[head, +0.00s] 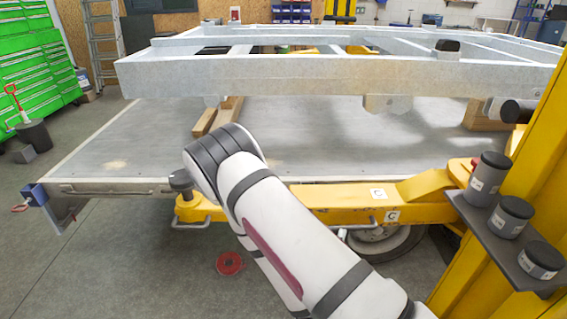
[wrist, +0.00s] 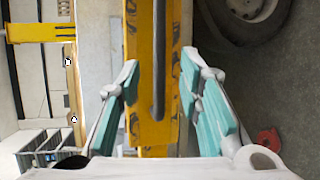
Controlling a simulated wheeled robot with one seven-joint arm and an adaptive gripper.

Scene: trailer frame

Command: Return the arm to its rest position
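My arm (head: 275,220), white with black bands, reaches from the lower right of the head view up to the trailer bed's front edge. My gripper (wrist: 160,68) shows only in the wrist view; in the head view it is hidden. Its two fingers with teal pads stand wide apart with nothing held between them. Beyond them lies a yellow beam (wrist: 143,110) with a dark rod (wrist: 159,60) in front of it. I cannot tell how far the fingertips are from either.
The trailer bed (head: 150,140) carries a pale metal frame (head: 330,76). A yellow lift arm (head: 335,198) runs along its front edge. A yellow post (head: 510,205) with a shelf of dark jars (head: 487,178) stands at right. A red ring (head: 229,262) lies on open floor.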

